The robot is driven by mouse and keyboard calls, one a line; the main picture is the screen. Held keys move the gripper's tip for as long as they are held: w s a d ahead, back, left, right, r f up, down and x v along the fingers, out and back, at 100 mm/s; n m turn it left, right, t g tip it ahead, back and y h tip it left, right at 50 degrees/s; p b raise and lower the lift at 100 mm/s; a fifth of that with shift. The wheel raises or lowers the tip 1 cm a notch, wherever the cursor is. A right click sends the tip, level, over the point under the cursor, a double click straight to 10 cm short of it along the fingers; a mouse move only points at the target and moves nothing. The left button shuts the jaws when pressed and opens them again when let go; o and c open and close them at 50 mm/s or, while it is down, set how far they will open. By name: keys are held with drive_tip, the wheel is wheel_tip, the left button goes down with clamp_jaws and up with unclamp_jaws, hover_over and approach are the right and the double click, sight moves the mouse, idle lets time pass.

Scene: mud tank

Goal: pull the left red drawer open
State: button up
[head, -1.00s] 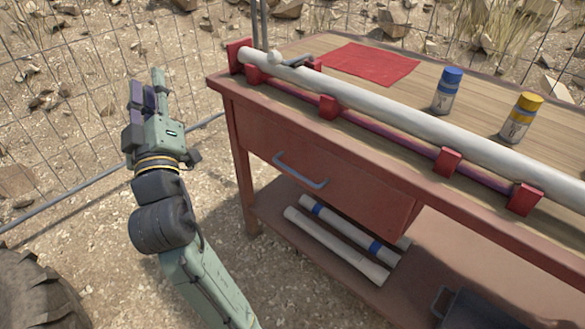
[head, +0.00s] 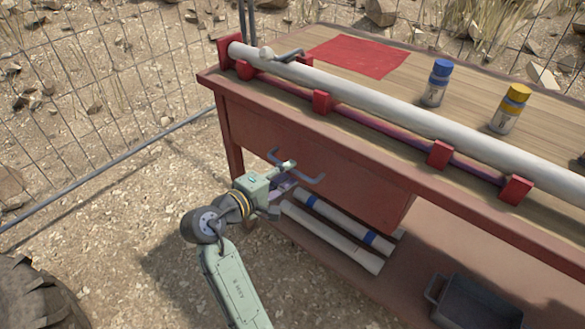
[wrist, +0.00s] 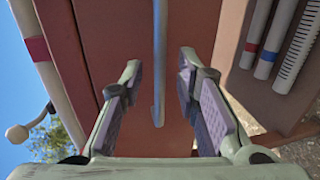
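The left red drawer (head: 355,190) is set under the red workbench's top and looks closed. Its grey bar handle (head: 316,181) is on the drawer's front, partly hidden by my gripper in the head view. My gripper (head: 287,176) is at the handle, pointing toward the drawer front. In the wrist view my gripper (wrist: 160,62) is open, with one finger on each side of the handle (wrist: 159,75). Gaps show between the bar and both fingers. The red drawer front (wrist: 180,90) lies beyond the fingertips.
A long white pipe (head: 390,112) lies in red brackets along the bench's front edge. White tubes (head: 330,230) and a grey bin (head: 475,303) are on the lower shelf. Blue-capped (head: 437,85) and yellow-capped (head: 509,110) bottles stand on top. The ground before the drawer is open.

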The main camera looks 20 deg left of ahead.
sight(293, 169)
drive_tip(key=shift+x, duration=1.5)
clamp_jaws()
